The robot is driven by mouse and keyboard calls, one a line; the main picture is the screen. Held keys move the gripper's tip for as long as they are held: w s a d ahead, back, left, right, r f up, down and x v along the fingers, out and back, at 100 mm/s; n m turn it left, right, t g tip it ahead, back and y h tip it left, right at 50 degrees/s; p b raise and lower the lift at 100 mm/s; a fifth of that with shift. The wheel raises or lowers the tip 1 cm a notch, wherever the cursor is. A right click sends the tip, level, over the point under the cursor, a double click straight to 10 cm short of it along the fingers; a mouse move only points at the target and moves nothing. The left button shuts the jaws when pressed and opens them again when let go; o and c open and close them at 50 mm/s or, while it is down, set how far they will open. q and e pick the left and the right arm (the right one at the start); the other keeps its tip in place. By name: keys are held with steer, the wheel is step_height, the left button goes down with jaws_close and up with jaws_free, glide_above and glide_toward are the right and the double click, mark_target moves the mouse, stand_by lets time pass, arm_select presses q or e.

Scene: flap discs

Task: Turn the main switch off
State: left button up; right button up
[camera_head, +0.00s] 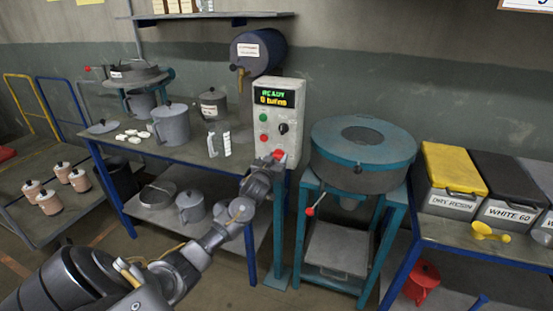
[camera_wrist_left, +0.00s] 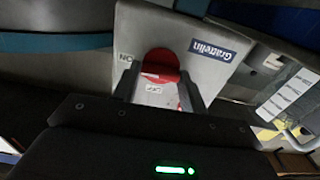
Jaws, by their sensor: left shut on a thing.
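The main switch (camera_head: 279,154) is a red rotary knob low on the front of a pale grey control box (camera_head: 290,92). In the left wrist view the red knob (camera_wrist_left: 160,61) sits between my fingers, with an upside-down ON mark to its left and a small label on its near side. My left gripper (camera_head: 270,161) reaches up to the box front and is shut on the knob; its fingers (camera_wrist_left: 160,88) also show in the wrist view. The fingers partly hide the knob, so I cannot tell its exact setting. My right gripper is not in view.
The box display (camera_head: 273,97) is lit and reads READY. Below it are a green button (camera_head: 263,117), a red button (camera_head: 263,138) and a black dial (camera_head: 283,128). A teal sieve machine (camera_head: 362,150) stands close on the right. A bench with a grey pitcher (camera_head: 171,125) is on the left.

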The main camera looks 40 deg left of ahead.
arm_select(q)
steer(key=shift+r+n+p, duration=0.15)
steer(key=shift+n+p, duration=0.5)
steer(key=shift+n, duration=0.25)
steer(key=n+p, duration=0.1)
steer(key=n, duration=0.1)
steer(key=shift+n, duration=0.3)
steer(key=shift+a+n+p, duration=0.1)
steer(key=shift+n+p, duration=0.6)
steer(key=shift+n, duration=0.2)
steer(key=shift+n+p, duration=0.45)
steer(key=shift+n, duration=0.45)
steer(key=shift+n+p, duration=0.45)
steer(key=shift+n, duration=0.55)
steer(key=n+p, duration=0.1)
steer(key=n, duration=0.3)
steer(key=shift+s+a+f+p, duration=0.1)
steer(key=shift+f+p, duration=0.1)
steer(key=shift+p, duration=0.2)
steer(key=shift+f+n+p, duration=0.15)
steer(key=shift+n+p, duration=0.45)
steer(key=shift+n, duration=1.1)
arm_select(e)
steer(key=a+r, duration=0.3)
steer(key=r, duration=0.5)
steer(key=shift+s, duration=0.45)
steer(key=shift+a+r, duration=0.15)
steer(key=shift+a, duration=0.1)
